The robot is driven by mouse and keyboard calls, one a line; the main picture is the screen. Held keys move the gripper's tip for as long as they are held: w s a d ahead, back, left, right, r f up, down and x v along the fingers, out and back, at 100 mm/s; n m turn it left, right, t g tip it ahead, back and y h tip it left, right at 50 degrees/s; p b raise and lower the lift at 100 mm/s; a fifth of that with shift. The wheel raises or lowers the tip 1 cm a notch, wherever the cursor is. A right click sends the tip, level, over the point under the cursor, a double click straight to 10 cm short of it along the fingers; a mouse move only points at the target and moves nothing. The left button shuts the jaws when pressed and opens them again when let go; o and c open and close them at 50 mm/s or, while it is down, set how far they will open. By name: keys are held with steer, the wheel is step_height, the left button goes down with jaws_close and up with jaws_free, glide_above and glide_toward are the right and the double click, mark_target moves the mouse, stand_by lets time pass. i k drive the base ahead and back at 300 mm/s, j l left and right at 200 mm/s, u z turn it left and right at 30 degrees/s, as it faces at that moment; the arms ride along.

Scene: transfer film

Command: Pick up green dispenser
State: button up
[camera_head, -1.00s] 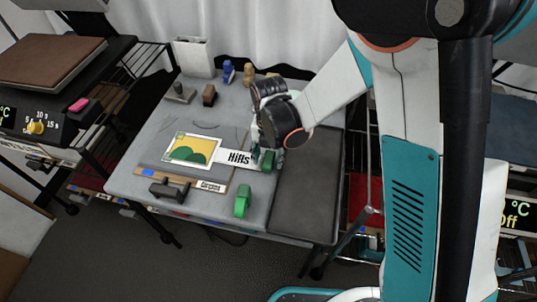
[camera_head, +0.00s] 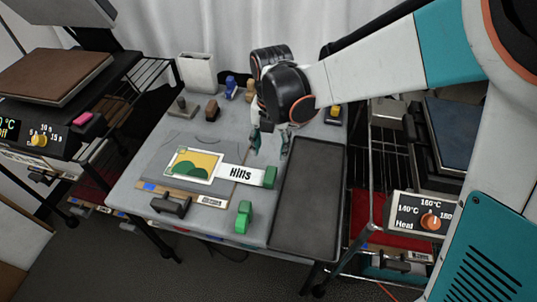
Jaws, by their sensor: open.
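A green dispenser (camera_head: 243,217) stands near the front edge of the grey table, left of the dark tray. A second small green block-like thing (camera_head: 270,177) sits at the right end of the white "Hills" strip (camera_head: 238,174); I cannot tell if it is also a dispenser. My gripper (camera_head: 270,146) is above the table, beyond both green things and apart from them. It points down with its fingers open and seems empty, though the fingers are small in the view.
A dark tray (camera_head: 308,205) lies on the table's right side. A grey shirt with a yellow-green picture (camera_head: 195,163) lies at the middle left. A black-handled tool (camera_head: 171,205) is at the front left. A white bin (camera_head: 198,72), stamps and bottles stand at the back.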

mark_target(245, 210)
steer(key=u, duration=1.35)
